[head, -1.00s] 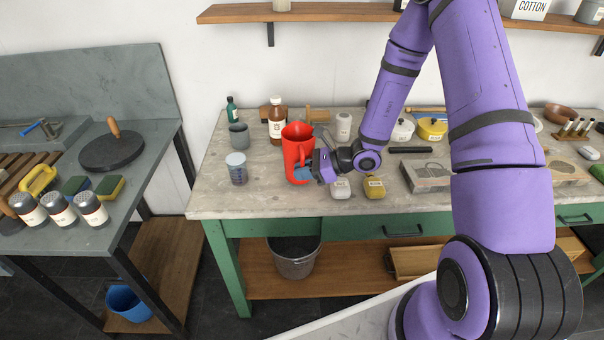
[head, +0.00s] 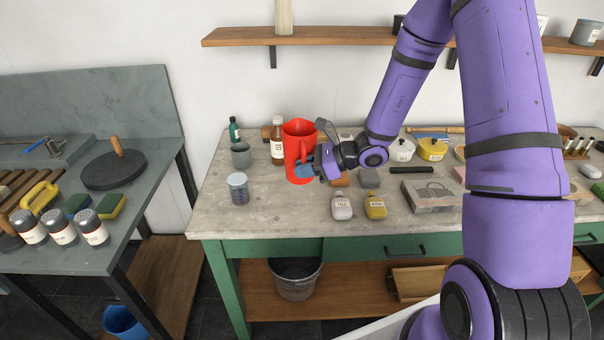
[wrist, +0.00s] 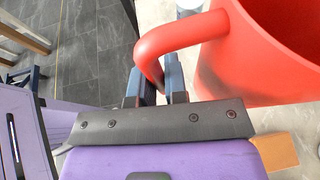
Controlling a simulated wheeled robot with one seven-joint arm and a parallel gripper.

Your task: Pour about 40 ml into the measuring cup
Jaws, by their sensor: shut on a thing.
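A red jug (head: 298,135) stands out over the left part of the stone-topped table in the head view; I cannot tell for sure whether its base clears the top. My gripper (head: 312,170) is shut on its handle from the right. In the wrist view the handle (wrist: 160,45) passes between the blue fingertips (wrist: 160,82), and the jug's wall (wrist: 240,75) fills the right side. The jug looks upright. What is inside it is hidden. A clear measuring cup (head: 239,189) with marks stands on the table to the left of the jug, apart from it.
A grey cup (head: 241,155), a green bottle (head: 234,130) and a brown bottle (head: 277,142) stand behind. A talc bottle (head: 341,207) and a yellow bottle (head: 375,206) stand at the front right. The tabletop (head: 285,210) in front of the jug is clear.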

